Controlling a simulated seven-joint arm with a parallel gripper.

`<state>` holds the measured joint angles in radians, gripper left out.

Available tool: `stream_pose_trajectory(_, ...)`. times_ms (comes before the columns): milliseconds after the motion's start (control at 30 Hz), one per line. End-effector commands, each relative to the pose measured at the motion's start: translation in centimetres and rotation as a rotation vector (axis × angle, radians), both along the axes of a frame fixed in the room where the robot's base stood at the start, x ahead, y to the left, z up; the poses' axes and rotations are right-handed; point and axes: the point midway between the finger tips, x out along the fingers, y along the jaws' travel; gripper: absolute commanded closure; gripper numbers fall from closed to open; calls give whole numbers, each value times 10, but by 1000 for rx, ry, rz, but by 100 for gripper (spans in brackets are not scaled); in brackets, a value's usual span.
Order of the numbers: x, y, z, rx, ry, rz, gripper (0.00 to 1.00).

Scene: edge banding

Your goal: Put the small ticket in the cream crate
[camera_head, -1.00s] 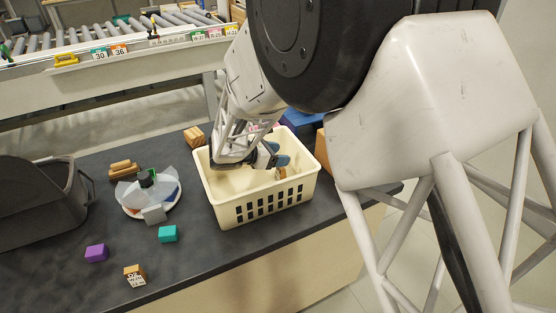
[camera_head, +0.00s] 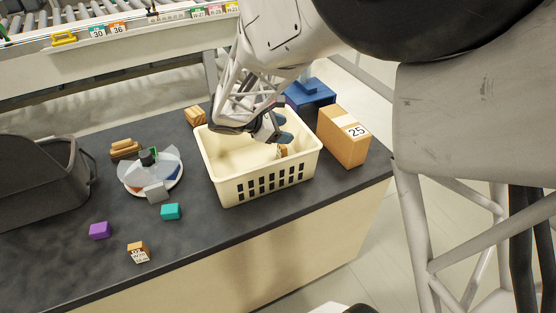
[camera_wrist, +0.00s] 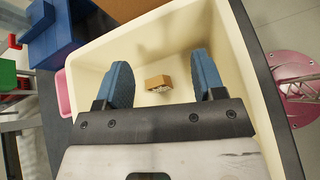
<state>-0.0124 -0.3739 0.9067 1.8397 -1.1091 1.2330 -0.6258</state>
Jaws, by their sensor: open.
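A small wooden block with a white printed ticket face (camera_wrist: 158,83) lies on the floor of the cream crate (camera_wrist: 250,60), seen between and beyond my fingers in the wrist view. In the head view the same block (camera_head: 281,152) shows inside the cream crate (camera_head: 225,192), near its right end and partly hidden. My gripper (camera_head: 284,128) is over the crate's right part, its blue fingers pointing in. In the wrist view my gripper (camera_wrist: 161,62) is open, with a gap on both sides of the block; nothing is held. Another wooden block with a printed white face (camera_head: 138,252) stands on the table.
A cardboard box marked 25 (camera_head: 343,136) stands right of the crate, with a blue object (camera_head: 310,95) behind it. Left are a round dish with clear panels (camera_head: 150,172), teal (camera_head: 171,211) and purple (camera_head: 100,230) blocks, and a dark bin (camera_head: 40,185). The front table is mostly clear.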

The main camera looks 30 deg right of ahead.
Motion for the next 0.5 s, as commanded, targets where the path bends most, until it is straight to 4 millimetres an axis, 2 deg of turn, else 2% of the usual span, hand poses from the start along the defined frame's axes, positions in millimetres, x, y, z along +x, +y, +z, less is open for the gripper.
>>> stream_pose_trajectory(33,-13,4,16,45,-57,-46,37)
stream_pose_trajectory(200,-69,26,59,234,-272,-253,37)
stream_pose_trajectory(500,-170,81,115,591,-643,-666,37)
